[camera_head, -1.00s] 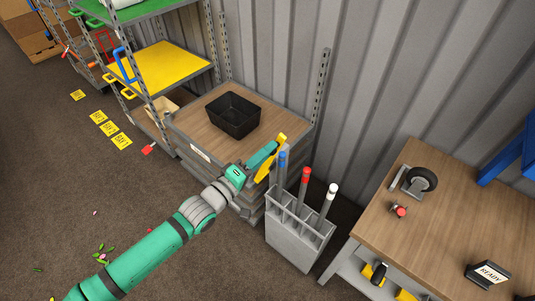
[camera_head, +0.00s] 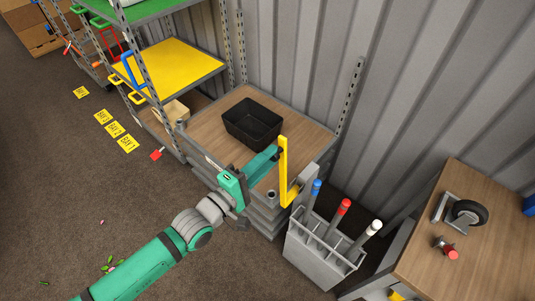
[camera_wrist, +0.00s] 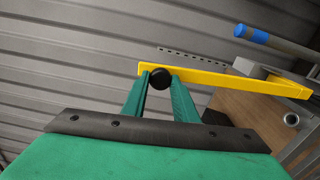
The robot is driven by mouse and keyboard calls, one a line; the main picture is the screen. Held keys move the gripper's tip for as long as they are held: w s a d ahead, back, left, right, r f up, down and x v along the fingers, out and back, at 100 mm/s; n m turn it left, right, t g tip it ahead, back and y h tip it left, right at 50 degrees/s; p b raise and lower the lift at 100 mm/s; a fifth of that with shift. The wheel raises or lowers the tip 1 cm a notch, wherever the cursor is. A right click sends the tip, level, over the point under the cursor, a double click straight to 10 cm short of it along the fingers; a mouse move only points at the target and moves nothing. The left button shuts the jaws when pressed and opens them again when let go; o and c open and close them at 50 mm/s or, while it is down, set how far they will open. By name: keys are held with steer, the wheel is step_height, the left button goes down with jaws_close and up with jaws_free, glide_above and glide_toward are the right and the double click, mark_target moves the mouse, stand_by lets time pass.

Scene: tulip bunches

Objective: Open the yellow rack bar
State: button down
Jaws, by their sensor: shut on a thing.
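The yellow rack bar (camera_head: 284,165) stands out at the front right corner of the wooden-topped rack, its lower end by a grey bracket (camera_head: 305,182). In the wrist view the bar (camera_wrist: 222,78) runs from the middle to the right, with a black knob (camera_wrist: 159,79) near its left end. My gripper (camera_head: 277,152) is at the bar's upper end in the head view. In the wrist view its two green fingers (camera_wrist: 159,85) are closed around the knob. The fingertips hide part of the bar's end.
A black bin (camera_head: 252,122) sits on the rack's wooden top (camera_head: 205,130). A grey holder (camera_head: 318,262) with blue, red and white-tipped poles stands just right of the bar. A wooden table (camera_head: 480,240) is at the right. Open floor lies at the left.

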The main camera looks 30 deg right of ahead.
steer(key=shift+w+a, duration=0.1)
steer(key=shift+w, duration=0.25)
steer(key=shift+s, duration=0.15)
steer(key=c, duration=1.4)
jaws_free()
steer(key=shift+c, duration=0.2)
steer(key=shift+s, duration=0.1)
steer(key=v, duration=1.1)
